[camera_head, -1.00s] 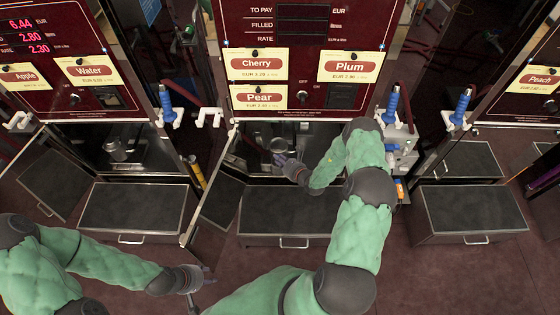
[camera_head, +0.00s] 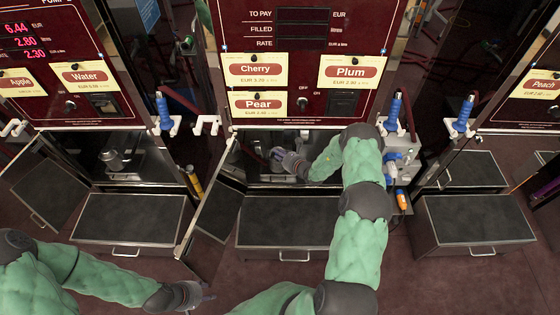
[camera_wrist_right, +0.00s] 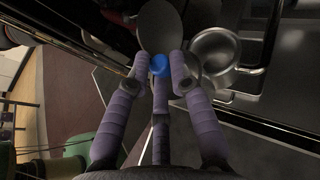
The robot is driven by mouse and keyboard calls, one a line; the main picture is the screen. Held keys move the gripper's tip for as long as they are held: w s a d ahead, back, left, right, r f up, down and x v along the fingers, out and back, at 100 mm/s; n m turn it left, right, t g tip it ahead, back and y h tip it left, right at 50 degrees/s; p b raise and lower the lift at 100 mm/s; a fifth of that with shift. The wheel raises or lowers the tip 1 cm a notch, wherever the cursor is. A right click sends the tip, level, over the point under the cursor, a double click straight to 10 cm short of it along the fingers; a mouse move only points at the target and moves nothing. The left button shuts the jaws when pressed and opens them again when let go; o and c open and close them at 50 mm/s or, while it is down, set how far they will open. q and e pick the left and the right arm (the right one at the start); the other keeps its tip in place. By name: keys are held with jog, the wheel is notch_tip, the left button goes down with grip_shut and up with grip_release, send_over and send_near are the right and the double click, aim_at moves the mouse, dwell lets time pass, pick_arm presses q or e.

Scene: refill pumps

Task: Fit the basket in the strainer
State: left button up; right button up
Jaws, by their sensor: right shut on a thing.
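My right gripper (camera_head: 277,153) reaches into the middle bay under the Cherry, Plum and Pear labels. In the right wrist view its fingers (camera_wrist_right: 163,70) are shut on a small blue-topped thing (camera_wrist_right: 159,64); whether this is the basket's handle I cannot tell. A round, open metal cup (camera_wrist_right: 214,52), which looks like the strainer, stands just right of the fingertips. A grey rounded plate (camera_wrist_right: 160,25) shows just beyond them. In the head view the hand hides most of this spot. My left gripper (camera_head: 205,292) is low at the left centre, away from the bay, its fingers too small to read.
The bay's door (camera_head: 208,218) stands open on the left. A dark-topped drawer box (camera_head: 288,222) lies in front of the bay. A blue-handled nozzle (camera_head: 394,110) and a grey unit (camera_head: 401,160) stand right of it. The left bay holds another metal cup (camera_head: 113,160).

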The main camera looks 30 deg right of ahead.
jog(key=w+d+b, duration=0.4)
jog(key=w, duration=0.3)
dwell(0.5)
jog(key=shift+d, duration=0.1)
dwell(0.5)
jog(key=shift+s, duration=0.1)
